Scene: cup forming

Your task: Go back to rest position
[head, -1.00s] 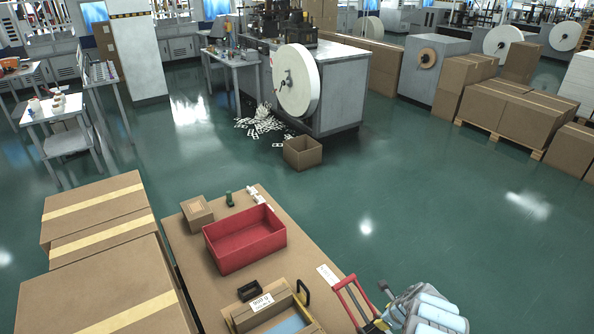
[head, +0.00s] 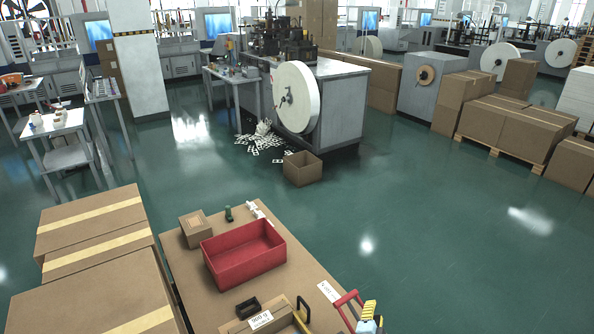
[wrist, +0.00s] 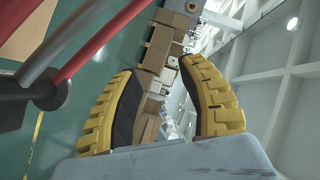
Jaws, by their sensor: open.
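My gripper (wrist: 163,75) shows in the wrist view with its two yellow ridged fingers apart and dark pads facing each other. Nothing is held between them; only distant boxes and floor show through the gap. In the head view, a yellow and grey part of my arm's end (head: 370,318) shows at the bottom edge, right of the cardboard-topped table (head: 300,262). Most of the arm is out of that view.
Large cartons (head: 90,220) stand at left. An open carton (head: 302,169) sits on the floor by the reel machine.

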